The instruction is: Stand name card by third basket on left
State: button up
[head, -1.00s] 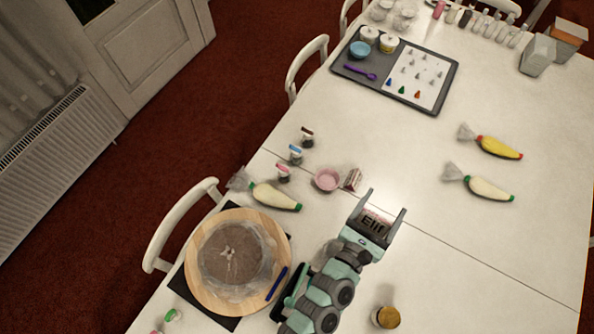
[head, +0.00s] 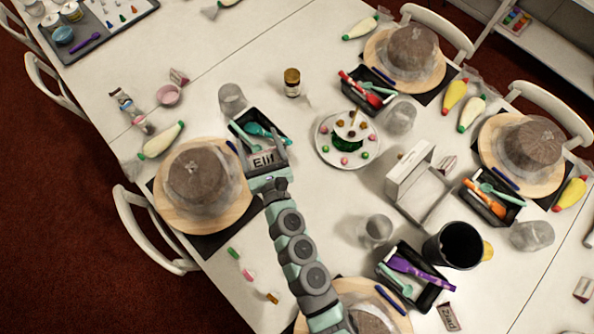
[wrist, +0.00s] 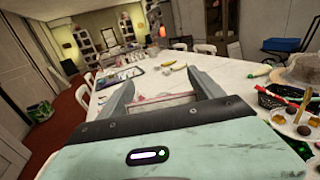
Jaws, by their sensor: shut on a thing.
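My gripper (head: 263,150) is shut on a white name card (head: 263,161) reading "Elif". The card is between the fingers, its lettered face toward the head camera. In the wrist view the gripper (wrist: 165,92) shows a finger at each side, with the card (wrist: 160,101) seen nearly edge-on. In the head view the card is at the near edge of a black basket (head: 281,147) with teal tools; whether it touches the table is unclear. Other black baskets stand at the back (head: 352,96), right (head: 470,187) and front (head: 436,297).
A cake on a wooden turntable (head: 170,222) is close left of my gripper. A clear cup (head: 232,98) stands behind the basket. Another card, "Ziad" (head: 448,317), stands at the front.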

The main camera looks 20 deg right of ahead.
jog(key=w+d+f+b, duration=0.5)
jog(key=d+f+b, duration=0.2)
jog(key=d+f, duration=0.5)
jog(key=shift+y, duration=0.3)
jog(key=f+b, duration=0.3)
jog(key=f, duration=0.4)
jog(key=f+b, duration=0.3)
jog(key=f, duration=0.4)
jog(key=f+b, duration=0.3)
jog(key=f, duration=0.4)
jog(key=shift+s+a+f, duration=0.1)
jog(key=shift+s+a, duration=0.05)
jog(key=shift+a, duration=0.1)
jog(key=o, duration=1.3)
jog(key=shift+f, duration=0.1)
jog(key=shift+r, duration=0.2)
jog(key=s+p, duration=0.1)
jog(key=s, duration=0.2)
jog(key=s+p, duration=0.2)
jog(key=s, duration=0.2)
jog(key=shift+s+a, duration=0.2)
jog(key=shift+s, duration=0.05)
